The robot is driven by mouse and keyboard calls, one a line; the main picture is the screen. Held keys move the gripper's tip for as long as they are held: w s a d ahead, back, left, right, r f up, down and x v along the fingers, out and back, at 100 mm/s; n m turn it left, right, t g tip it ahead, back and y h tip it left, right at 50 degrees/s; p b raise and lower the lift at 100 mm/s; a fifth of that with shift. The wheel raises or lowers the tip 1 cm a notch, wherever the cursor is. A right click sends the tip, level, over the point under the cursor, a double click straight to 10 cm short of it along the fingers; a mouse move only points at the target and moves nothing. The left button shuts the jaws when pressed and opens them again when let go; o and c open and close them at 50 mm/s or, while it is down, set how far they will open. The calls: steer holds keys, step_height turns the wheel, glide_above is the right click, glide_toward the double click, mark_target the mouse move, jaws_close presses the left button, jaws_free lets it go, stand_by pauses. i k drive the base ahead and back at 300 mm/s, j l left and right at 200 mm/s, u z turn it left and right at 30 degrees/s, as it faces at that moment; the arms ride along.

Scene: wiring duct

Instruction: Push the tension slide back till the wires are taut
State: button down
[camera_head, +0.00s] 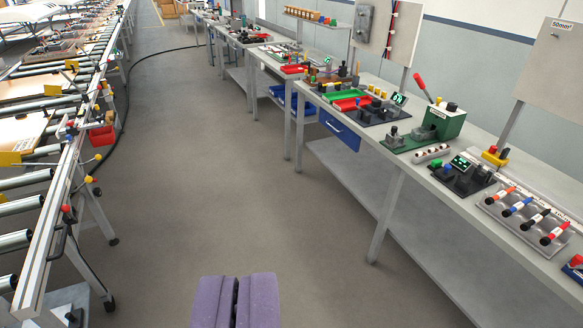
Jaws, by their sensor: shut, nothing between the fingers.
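My gripper (236,302) shows at the bottom middle, its two purple fingers side by side with only a narrow dark gap. It is shut and empty, over the open aisle floor and apart from both the benches and the roller line. I cannot make out the tension slide or the wires for certain in this view; the small fittings on the benches are too small to tell apart.
A long grey workbench (430,190) with many small devices runs along the right, including a green box (443,122) with a red lever. A roller conveyor (50,210) with boards runs along the left. The aisle floor (200,170) between is clear except for a black cable (128,82).

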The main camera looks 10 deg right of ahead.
mark_target(343, 72)
steer(key=i+z, duration=0.2)
steer(key=i, duration=4.25)
steer(key=i+u, duration=0.1)
steer(key=i, duration=1.65)
